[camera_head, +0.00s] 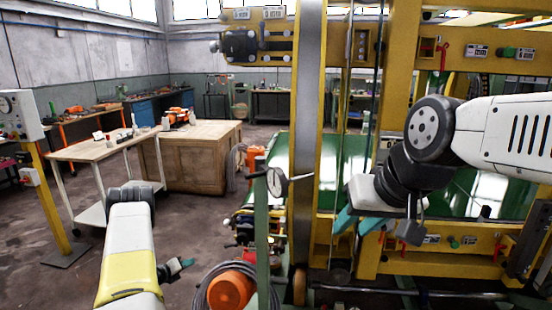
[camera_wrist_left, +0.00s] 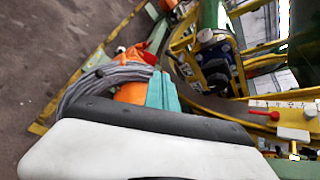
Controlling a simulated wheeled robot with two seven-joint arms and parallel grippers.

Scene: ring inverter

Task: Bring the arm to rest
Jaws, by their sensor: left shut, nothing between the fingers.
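My left arm comes in from the bottom left of the head view, with a white and yellow link. My left gripper (camera_head: 176,267) is low beside it, dark with teal fingers, shut and empty. In the left wrist view its teal fingers (camera_wrist_left: 164,92) show together above my white and black arm link. My right arm comes in from the right of the head view. My right gripper (camera_head: 358,224) hangs in front of the yellow machine, its two teal fingers apart with nothing seen between them. The view does not show whether it touches the machine.
The yellow machine frame (camera_head: 310,130) with a green bed fills the middle and right. A green post with a dial gauge (camera_head: 277,181), an orange part (camera_head: 231,288) and coiled hose stand close to my left gripper. A wooden crate (camera_head: 196,160) and workbench (camera_head: 98,150) are farther left.

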